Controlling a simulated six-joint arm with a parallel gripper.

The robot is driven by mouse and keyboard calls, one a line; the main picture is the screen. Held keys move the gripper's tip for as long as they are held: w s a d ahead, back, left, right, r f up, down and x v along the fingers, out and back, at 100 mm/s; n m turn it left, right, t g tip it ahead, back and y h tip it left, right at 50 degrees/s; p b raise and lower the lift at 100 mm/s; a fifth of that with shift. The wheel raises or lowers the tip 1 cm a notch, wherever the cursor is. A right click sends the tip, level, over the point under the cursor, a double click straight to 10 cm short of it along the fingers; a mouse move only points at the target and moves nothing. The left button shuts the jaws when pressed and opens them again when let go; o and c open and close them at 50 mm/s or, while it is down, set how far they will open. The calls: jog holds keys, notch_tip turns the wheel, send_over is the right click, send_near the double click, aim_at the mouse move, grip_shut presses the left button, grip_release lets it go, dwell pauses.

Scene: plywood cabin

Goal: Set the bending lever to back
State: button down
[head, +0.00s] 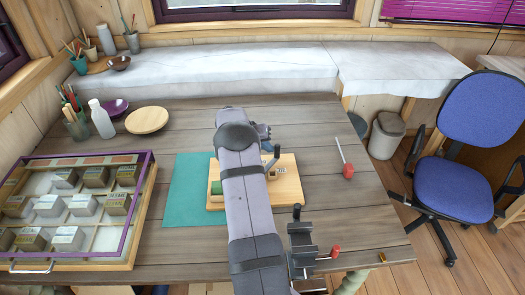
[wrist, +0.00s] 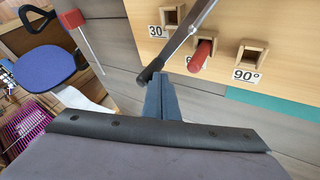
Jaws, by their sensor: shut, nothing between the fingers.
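The bending lever is a grey bar with a black knob (wrist: 147,76), slanting across the wrist view; its dark handle (head: 275,156) also stands over the wooden board (head: 288,190) in the head view. The board (wrist: 285,22) has square sockets labelled 30 and 90°, with a partly hidden label between them. A red peg (wrist: 201,54) sits in the middle socket. My gripper (wrist: 158,84) is shut and empty, its fingertips right at the knob; I cannot tell whether they touch. In the head view my arm hides part of the board.
A teal mat (head: 188,190) lies left of the board, by a glazed case of grey blocks (head: 75,205). A red-handled tool (head: 347,170) lies to the right. A dark vise (head: 300,243) is at the front edge. A blue chair (head: 485,115) stands right of the table.

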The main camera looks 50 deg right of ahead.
jog(key=s+m+g+b, duration=0.1)
jog(key=s, duration=0.1)
jog(key=s+m+b, duration=0.2)
jog(key=s+m+g+y+b, duration=0.1)
jog(key=s+b, duration=0.1)
jog(key=shift+s+d+f+g, duration=0.1)
jog(key=shift+d+f+g, duration=0.15)
jog(key=shift+g, duration=0.05)
jog(key=s+m, duration=0.1)
jog(key=s+a+m+g+y+b, duration=0.1)
jog(key=s+m, duration=0.1)
jog(key=s+m+b, duration=0.1)
jog(key=s, duration=0.1)
jog(key=shift+s+a+r+g+y, duration=0.2)
jog(key=shift+s+a+g+y, duration=0.05)
jog(key=shift+a+g+y, duration=0.15)
jog(key=shift+s+a+m+g+y+b, duration=0.15)
jog(key=shift+s+a+m+y+b, duration=0.15)
jog(key=shift+s+m, duration=0.25)
jog(key=shift+s+a+m+g+y+b, duration=0.1)
jog(key=shift+s+a+m+g+y, duration=0.1)
jog(key=shift+s+a+m, duration=0.25)
jog(key=shift+d+r, duration=0.1)
jog(key=shift+r, duration=0.05)
jog(key=v, duration=0.7)
jog(key=shift+b, duration=0.3)
jog(key=shift+r, duration=0.1)
